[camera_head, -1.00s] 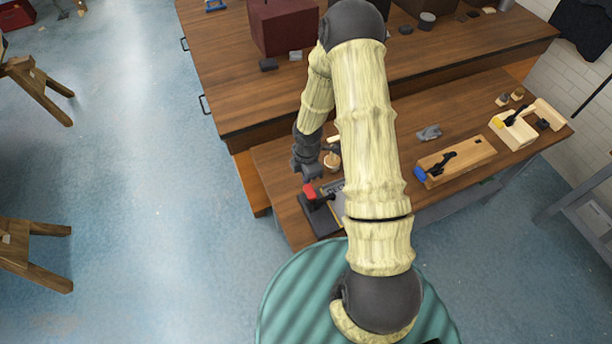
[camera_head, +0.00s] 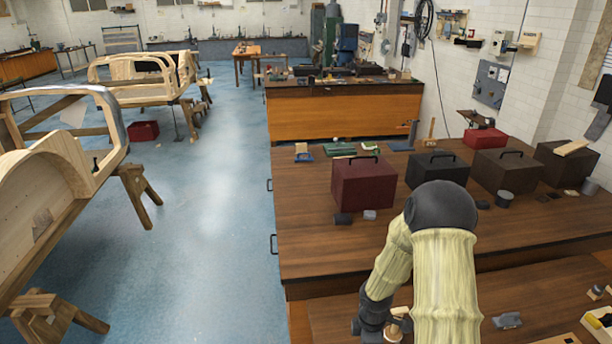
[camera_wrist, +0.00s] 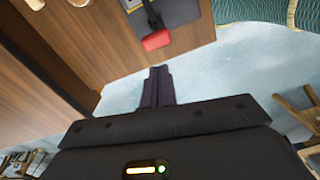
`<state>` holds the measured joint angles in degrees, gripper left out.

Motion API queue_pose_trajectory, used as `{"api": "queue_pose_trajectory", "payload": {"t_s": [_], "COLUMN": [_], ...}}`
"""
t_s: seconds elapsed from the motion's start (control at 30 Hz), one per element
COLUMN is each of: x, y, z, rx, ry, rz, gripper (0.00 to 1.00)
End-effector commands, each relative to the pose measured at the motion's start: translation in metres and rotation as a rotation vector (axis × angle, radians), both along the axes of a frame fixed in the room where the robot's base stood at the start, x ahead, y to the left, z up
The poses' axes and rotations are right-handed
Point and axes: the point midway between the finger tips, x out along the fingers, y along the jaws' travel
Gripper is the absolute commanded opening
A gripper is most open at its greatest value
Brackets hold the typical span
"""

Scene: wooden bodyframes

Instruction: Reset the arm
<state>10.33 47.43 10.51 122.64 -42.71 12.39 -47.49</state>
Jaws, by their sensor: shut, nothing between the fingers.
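My arm bends over the near wooden bench (camera_head: 540,290) in the head view, with its elbow raised and the forearm hanging down. My gripper's two dark fingers (camera_wrist: 158,88) are shut together and empty in the wrist view. They point toward a dark tool with a red handle (camera_wrist: 156,39) at the bench edge and are apart from it. In the head view the gripper's fingertips are cut off by the bottom edge.
Several toolboxes, such as a dark red one (camera_head: 363,187), stand on the long bench behind my arm. A grey piece (camera_head: 507,320) lies on the near bench. Wooden body frames (camera_head: 60,185) stand at the left. The blue floor (camera_head: 215,230) between is clear.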

Motion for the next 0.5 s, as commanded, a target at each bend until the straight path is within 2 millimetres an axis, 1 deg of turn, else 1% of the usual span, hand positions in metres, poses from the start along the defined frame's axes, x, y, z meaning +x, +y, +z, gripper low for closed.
{"api": "queue_pose_trajectory", "payload": {"t_s": [0.07, 0.27, 0.5], "x": [-0.003, -0.022, -0.056], "y": [-0.002, -0.004, 0.001], "z": [0.007, 0.038, 0.064], "rx": [-0.015, -0.025, 0.02], "ry": [-0.023, -0.078, -0.143], "rz": [-0.116, -0.458, -0.872], "gripper": [0.0, 0.0, 0.0]}}
